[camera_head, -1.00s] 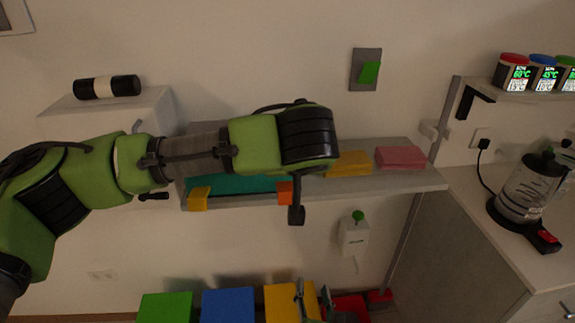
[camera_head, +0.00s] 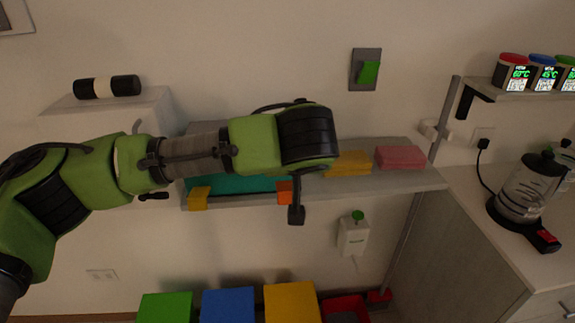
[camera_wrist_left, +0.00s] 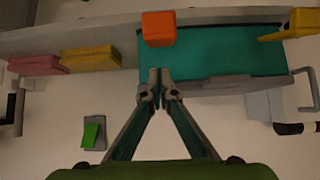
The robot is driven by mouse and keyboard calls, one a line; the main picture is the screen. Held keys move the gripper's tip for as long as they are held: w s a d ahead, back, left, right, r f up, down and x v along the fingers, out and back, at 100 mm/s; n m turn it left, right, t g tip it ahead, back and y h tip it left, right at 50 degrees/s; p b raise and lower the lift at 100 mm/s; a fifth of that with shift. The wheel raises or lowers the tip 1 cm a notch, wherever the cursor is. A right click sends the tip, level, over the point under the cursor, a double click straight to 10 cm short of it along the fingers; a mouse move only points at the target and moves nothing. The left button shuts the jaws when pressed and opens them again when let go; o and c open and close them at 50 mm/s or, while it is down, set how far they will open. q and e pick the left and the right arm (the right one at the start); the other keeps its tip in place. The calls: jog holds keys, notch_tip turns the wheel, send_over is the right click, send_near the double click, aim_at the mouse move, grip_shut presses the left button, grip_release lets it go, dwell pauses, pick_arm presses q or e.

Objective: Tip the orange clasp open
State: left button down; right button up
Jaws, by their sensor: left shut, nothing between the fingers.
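The orange clasp (camera_head: 284,190) sits on the front edge of a teal panel (camera_head: 235,184) on the wall shelf. In the left wrist view the orange clasp (camera_wrist_left: 158,28) straddles the panel's upper edge. A yellow clasp (camera_head: 198,198) is on the same edge; it also shows in the left wrist view (camera_wrist_left: 290,22). My left gripper (camera_wrist_left: 158,75) is shut and empty, its tips over the panel's lower edge in that view, apart from the orange clasp. My right gripper is not in view.
Yellow (camera_head: 348,164) and pink (camera_head: 400,158) blocks lie on the shelf (camera_head: 415,182). A green wall switch (camera_head: 369,72) is above, and a small white device (camera_head: 353,236) below. Green (camera_head: 165,307), blue (camera_head: 228,305) and yellow (camera_head: 291,302) boxes stand low down.

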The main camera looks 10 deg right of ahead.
pick_arm(q)
jog(key=shift+f, duration=0.3)
jog(key=shift+s, duration=0.15)
jog(key=shift+s+r, duration=0.25)
jog(key=shift+s, duration=0.1)
jog(key=shift+w+f, duration=0.1)
jog(key=shift+w, duration=0.1)
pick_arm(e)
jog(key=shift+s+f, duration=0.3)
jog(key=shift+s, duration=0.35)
